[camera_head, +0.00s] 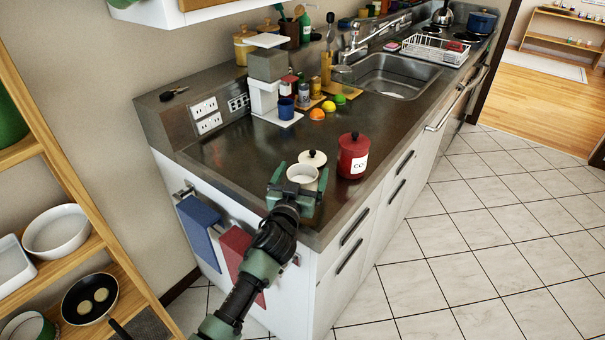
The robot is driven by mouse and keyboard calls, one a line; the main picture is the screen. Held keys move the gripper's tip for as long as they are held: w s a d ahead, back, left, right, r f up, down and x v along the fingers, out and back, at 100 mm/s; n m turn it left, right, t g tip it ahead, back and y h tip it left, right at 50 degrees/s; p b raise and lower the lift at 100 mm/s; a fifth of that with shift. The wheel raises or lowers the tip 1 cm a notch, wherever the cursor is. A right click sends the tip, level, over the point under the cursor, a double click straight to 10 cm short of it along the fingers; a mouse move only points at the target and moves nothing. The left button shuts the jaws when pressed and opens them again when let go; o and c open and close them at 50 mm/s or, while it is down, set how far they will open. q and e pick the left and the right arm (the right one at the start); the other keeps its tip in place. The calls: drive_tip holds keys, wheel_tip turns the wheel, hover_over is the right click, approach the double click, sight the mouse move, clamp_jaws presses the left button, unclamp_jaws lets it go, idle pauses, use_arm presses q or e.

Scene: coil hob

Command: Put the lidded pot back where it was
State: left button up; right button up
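A blue lidded pot (482,20) stands at the far right end of the counter, by the coil hob (467,36). My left gripper (301,180) is over the near end of the counter, far from that pot. Its two fingers are apart, with a small cream round vessel (302,174) between them. I cannot tell whether they press on it. A cream lid with a dark knob (312,157) shows just behind the vessel; whether it rests on something is hidden. My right gripper is not in view.
A red lidded canister (352,157) stands close to the right of my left gripper. Fruit (328,106), a blue mug (286,108) and a coffee machine (266,85) stand behind. The sink (390,78) and a white dish rack (435,49) lie farther along.

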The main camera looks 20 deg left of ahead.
use_arm(q)
drive_tip(key=shift+r, duration=0.15)
drive_tip(key=s, duration=0.7)
drive_tip(key=s+b, duration=0.1)
drive_tip(key=s, duration=0.2)
drive_tip(key=shift+s+d, duration=0.25)
drive_tip(key=shift+s, duration=0.8)
